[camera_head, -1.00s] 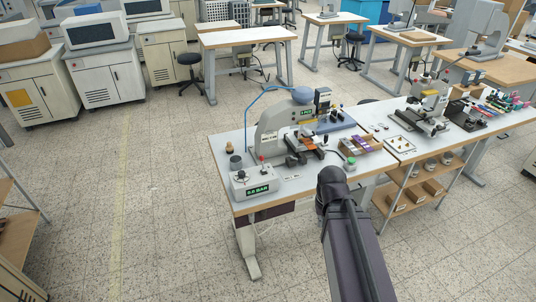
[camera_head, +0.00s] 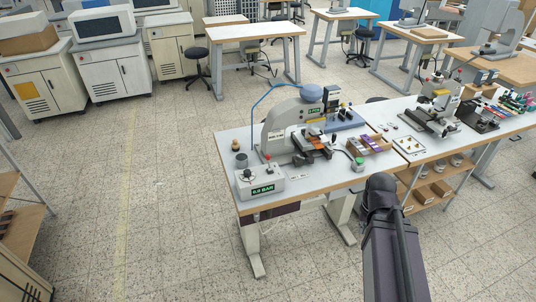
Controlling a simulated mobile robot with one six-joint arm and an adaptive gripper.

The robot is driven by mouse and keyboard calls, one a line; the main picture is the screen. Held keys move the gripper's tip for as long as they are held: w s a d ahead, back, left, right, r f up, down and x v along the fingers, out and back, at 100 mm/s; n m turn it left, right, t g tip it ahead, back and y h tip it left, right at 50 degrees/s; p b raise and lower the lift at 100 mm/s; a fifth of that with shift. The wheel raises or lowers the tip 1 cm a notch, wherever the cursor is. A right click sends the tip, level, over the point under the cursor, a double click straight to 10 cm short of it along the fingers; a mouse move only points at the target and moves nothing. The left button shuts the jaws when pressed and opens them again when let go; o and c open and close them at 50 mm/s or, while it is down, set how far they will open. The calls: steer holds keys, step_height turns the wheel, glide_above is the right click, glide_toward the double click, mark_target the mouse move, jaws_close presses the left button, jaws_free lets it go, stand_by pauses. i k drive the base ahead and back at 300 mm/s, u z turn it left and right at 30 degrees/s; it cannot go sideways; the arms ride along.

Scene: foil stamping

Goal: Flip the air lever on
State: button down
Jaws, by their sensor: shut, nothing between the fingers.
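The grey air control box (camera_head: 260,187) stands at the front left corner of the stamping bench (camera_head: 310,184). Its green display shows a BAR reading, too small to read surely. A thin lever with a red tip (camera_head: 267,157) stands up at the back of the box, and a dark knob (camera_head: 247,174) is on its top. The lever's exact position is too small to tell. The grey stamping press (camera_head: 283,127) stands behind the box. My dark arm rises at the lower right, in front of the bench and apart from the box. My gripper is not visible.
A small wooden-topped piece and a dark cylinder (camera_head: 241,160) stand behind the box. A blue hose (camera_head: 255,100) arches to the press. Trays and a green-topped jar (camera_head: 358,164) lie to the right. A second bench with shelves (camera_head: 430,192) adjoins. Floor left of the bench is clear.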

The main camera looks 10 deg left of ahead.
mark_target(267, 156)
steer(key=u, duration=0.05)
steer(key=i, duration=1)
steer(key=z, duration=0.05)
